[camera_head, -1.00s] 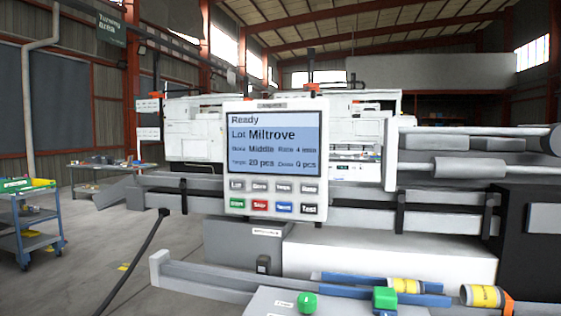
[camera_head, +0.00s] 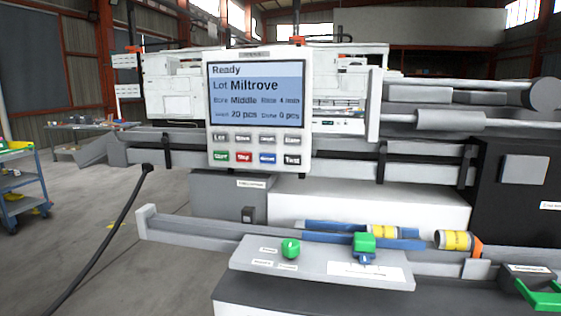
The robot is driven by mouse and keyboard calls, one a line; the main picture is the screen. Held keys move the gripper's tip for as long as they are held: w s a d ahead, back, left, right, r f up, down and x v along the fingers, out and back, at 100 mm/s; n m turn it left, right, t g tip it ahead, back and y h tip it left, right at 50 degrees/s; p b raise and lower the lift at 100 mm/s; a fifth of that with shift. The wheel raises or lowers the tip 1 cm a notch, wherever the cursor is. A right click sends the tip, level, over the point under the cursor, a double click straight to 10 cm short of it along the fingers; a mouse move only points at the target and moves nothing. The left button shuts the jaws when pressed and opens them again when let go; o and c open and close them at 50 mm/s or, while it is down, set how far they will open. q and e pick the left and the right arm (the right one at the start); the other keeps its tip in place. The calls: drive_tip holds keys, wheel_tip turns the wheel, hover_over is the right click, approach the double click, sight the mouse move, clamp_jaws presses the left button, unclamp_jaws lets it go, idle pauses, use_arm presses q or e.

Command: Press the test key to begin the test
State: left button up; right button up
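A control panel (camera_head: 260,109) with a white housing stands upright in the middle of the head view. Its screen (camera_head: 257,95) reads Ready, Lot Miltrove, Bore Middle, 20 pcs and 0 pcs done. Below the screen are two rows of keys. The test key (camera_head: 292,160) is black and sits at the right end of the bottom row, after a green, a red and a blue key. Neither of my grippers shows in the view, and nothing covers the panel's keys.
Below the panel, a grey plate (camera_head: 320,268) carries a green knob (camera_head: 290,248) and a green block (camera_head: 364,243). Yellow-banded cylinders (camera_head: 455,240) lie behind it. A black cable (camera_head: 115,225) runs down at left. A blue cart (camera_head: 18,187) stands far left on open floor.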

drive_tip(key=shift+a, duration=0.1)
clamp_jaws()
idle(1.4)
